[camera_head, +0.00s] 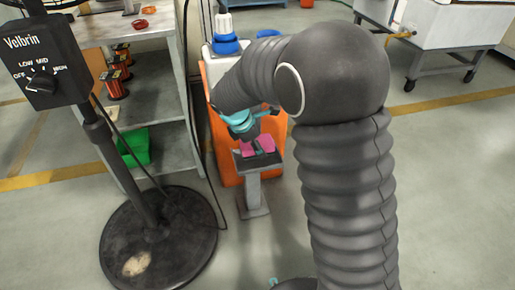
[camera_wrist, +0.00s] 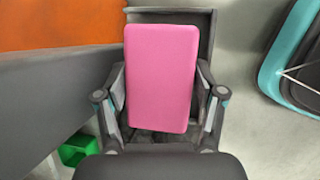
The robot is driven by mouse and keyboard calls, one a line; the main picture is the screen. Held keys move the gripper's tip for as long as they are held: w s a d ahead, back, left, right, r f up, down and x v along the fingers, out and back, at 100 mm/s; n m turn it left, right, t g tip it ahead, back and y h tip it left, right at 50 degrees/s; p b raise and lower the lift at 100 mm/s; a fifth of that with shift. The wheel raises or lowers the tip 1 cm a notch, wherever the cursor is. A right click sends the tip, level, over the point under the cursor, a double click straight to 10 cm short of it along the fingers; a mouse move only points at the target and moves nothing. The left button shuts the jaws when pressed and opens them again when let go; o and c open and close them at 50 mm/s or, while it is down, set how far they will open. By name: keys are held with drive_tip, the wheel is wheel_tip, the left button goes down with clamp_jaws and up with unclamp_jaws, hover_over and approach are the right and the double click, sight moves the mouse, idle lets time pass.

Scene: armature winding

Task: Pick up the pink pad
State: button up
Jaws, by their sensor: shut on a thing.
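The pink pad (camera_wrist: 161,70) is a flat rectangle lying lengthwise between the two fingers of my gripper (camera_wrist: 161,88) in the wrist view. The fingers press on its left and right long sides. In the head view the pink pad (camera_head: 265,144) shows beneath my gripper (camera_head: 256,143), partly hidden by it. A dark tray (camera_head: 245,164) on a grey post is directly below the pad. The tray's raised edge (camera_wrist: 206,30) shows behind the pad in the wrist view. I cannot tell whether the pad still touches the tray.
An orange cabinet (camera_head: 223,160) stands close behind the tray, with a white and blue bottle (camera_head: 224,35) on top. A shelf with copper spools (camera_head: 114,84) and a green bin (camera_head: 134,147) is to the left. A Velbrin control box (camera_head: 38,55) stands on a round black base (camera_head: 180,255). Floor is open at right.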

wheel_tip(320, 180, up, 2)
drive_tip(key=shift+r, duration=0.1)
drive_tip(key=s+d+r+p, duration=0.1)
drive_tip(key=s+d+r, duration=0.4)
drive_tip(key=d, duration=0.5)
drive_tip(key=shift+s+d+r, duration=0.15)
drive_tip(key=shift+s+r, duration=0.1)
drive_tip(key=shift+r, duration=0.45)
drive_tip(key=shift+o, duration=0.4)
